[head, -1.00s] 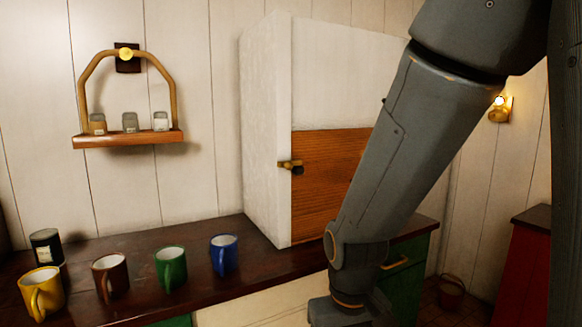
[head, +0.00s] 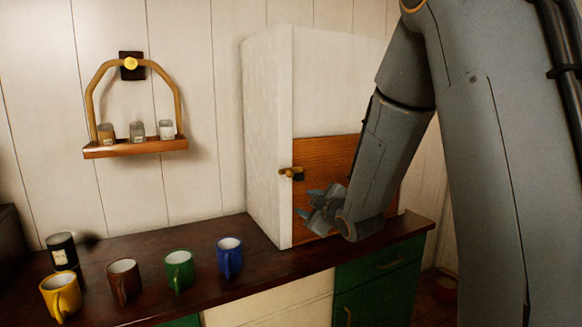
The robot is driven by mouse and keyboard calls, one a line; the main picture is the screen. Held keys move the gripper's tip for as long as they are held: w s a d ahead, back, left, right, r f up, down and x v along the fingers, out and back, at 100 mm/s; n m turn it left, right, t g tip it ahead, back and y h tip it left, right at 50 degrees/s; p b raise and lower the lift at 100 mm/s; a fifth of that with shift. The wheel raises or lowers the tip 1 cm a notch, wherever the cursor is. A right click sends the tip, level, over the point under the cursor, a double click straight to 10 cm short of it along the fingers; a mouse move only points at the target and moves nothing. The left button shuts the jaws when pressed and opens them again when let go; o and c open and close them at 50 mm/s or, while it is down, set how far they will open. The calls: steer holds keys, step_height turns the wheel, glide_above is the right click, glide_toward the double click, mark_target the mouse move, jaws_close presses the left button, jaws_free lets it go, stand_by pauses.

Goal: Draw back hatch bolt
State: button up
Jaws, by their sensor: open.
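The hatch (head: 325,160) is a wooden panel in the front of a white cabinet (head: 268,130) on the counter. A small brass bolt (head: 291,172) with a dark part sits at the hatch's left edge, against the white frame. My gripper (head: 312,203) is open and empty in front of the hatch, below and to the right of the bolt and apart from it in the picture. My arm hides the right part of the hatch.
Yellow (head: 61,297), brown (head: 124,281), green (head: 179,271) and blue (head: 229,257) mugs stand on the dark counter (head: 190,230), left of the cabinet. A dark jar (head: 62,251) stands behind them. A wall shelf (head: 135,148) holds small jars.

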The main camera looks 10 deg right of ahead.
mark_target(292, 175)
step_height(292, 175, up, 6)
steer(key=w+a+n+t+y+p, duration=0.1)
steer(key=w+n+t+y, duration=0.1)
steer(key=n, duration=0.1)
steer(key=shift+r+p+x, duration=0.1)
steer(key=shift+p+x, duration=0.55)
steer(key=shift+x, duration=1.25)
steer(key=shift+r+p+x, duration=0.15)
steer(key=shift+p+x, duration=0.5)
steer(key=shift+x, duration=1.25)
